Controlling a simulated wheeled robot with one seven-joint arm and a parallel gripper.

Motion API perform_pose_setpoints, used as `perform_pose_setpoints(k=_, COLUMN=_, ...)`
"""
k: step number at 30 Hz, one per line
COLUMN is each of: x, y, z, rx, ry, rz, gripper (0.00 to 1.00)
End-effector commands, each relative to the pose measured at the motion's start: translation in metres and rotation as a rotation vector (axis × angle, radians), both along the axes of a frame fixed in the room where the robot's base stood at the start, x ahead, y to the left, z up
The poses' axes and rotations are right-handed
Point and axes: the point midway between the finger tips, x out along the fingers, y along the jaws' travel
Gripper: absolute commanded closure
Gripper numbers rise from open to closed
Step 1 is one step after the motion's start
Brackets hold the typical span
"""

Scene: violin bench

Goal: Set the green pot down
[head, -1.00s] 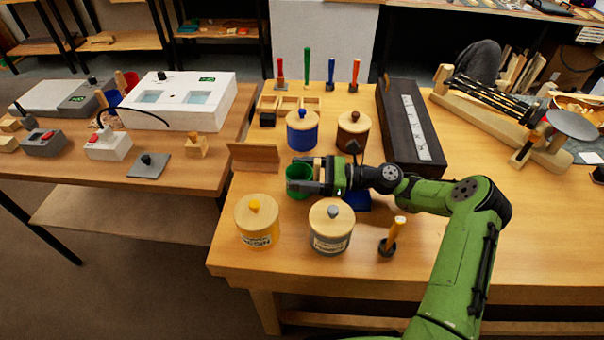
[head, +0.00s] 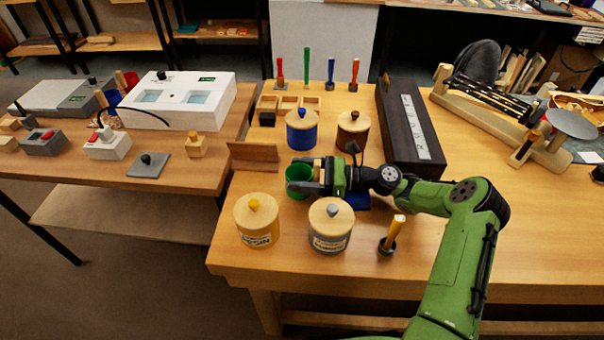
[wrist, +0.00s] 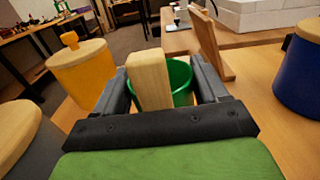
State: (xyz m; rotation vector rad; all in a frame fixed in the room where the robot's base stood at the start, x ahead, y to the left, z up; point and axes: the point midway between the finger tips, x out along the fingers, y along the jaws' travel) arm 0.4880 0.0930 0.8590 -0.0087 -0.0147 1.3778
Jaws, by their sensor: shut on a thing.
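The green pot (head: 297,181) is on the bench top or very near it, between the yellow and blue jars; I cannot tell whether its base touches the wood. My gripper (head: 312,177) reaches it from the right, nearly level. In the wrist view the green pot (wrist: 180,82) sits between the two dark fingers of my gripper (wrist: 165,88). The jaws are shut on it. A pale wooden block-like piece (wrist: 151,79) stands in front of the pot in that view and hides part of it.
A yellow jar (head: 257,222) and a grey jar (head: 331,226) stand in front. A blue jar (head: 302,130) and a brown jar (head: 353,133) stand behind. A wooden stand (head: 254,155) is at the left edge. A brush (head: 391,236) stands front right.

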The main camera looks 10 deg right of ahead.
Motion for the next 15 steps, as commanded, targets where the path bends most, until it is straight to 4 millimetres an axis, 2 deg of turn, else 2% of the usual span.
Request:
perform_pose_setpoints(k=1, x=-0.0017, y=0.0001, z=-0.0108, rx=-0.005, ry=0.022, rz=0.001, gripper=0.57)
perform_pose_setpoints(k=3, x=-0.0019, y=0.0001, z=-0.0134, rx=-0.006, ry=0.026, rz=0.001, gripper=0.57)
perform_pose_setpoints(k=15, x=-0.0032, y=0.0009, z=-0.0187, rx=-0.006, ry=0.03, rz=0.005, gripper=0.57)
